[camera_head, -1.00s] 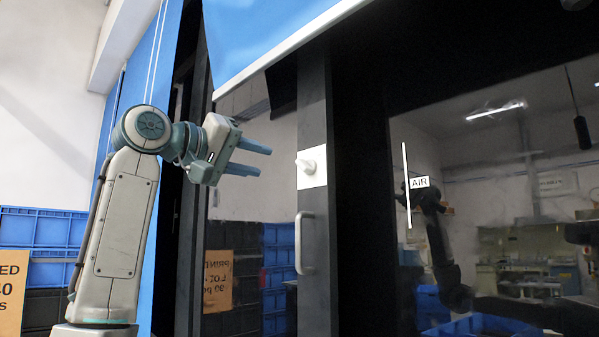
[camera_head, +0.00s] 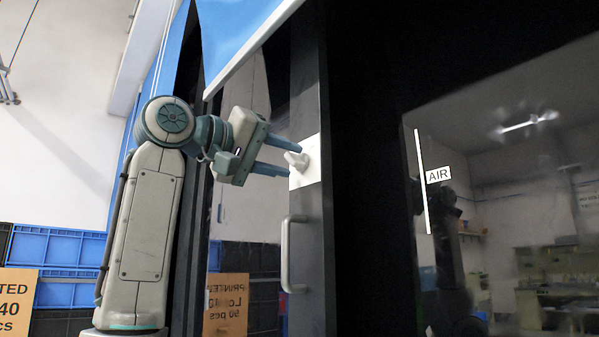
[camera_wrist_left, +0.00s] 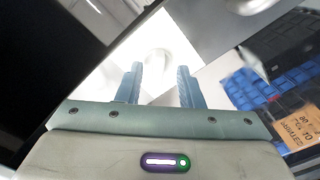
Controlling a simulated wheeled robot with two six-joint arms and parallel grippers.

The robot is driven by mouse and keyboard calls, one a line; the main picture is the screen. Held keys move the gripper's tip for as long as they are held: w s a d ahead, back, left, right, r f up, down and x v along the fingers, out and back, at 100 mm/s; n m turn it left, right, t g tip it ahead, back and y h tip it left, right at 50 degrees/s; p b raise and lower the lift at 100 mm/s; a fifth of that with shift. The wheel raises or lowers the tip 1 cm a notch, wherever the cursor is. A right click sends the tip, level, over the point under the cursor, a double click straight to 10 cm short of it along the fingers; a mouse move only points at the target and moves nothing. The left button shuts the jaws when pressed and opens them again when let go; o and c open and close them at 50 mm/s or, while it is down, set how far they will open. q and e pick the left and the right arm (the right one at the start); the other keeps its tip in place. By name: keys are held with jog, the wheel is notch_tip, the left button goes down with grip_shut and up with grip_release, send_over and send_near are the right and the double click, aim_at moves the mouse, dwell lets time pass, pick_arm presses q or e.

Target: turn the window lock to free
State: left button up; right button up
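The window lock is a white knob (camera_head: 296,159) on a white square plate (camera_head: 311,165), fixed to a dark upright window frame. My left gripper (camera_head: 292,161) is open, with its two blue fingers pointing right at the knob, their tips close beside it. In the left wrist view the knob (camera_wrist_left: 156,64) shows pale and washed out ahead of the two fingers (camera_wrist_left: 160,82), roughly in line with the gap between them. I cannot tell whether the fingers touch it. My right gripper is not in view.
A white handle (camera_head: 290,254) sits on the frame below the lock. A blue blind (camera_head: 235,35) hangs above. Blue crates (camera_head: 60,255) and a cardboard sign (camera_head: 18,300) stand at lower left.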

pick_arm(q)
jog(key=shift+w+d, duration=0.25)
jog(key=shift+s+a+r, duration=0.1)
jog(key=shift+s+a, duration=0.15)
jog(key=shift+s, duration=0.1)
jog(key=shift+s+a, duration=0.1)
jog(key=shift+s, duration=0.05)
jog(key=c, duration=0.3)
grip_shut()
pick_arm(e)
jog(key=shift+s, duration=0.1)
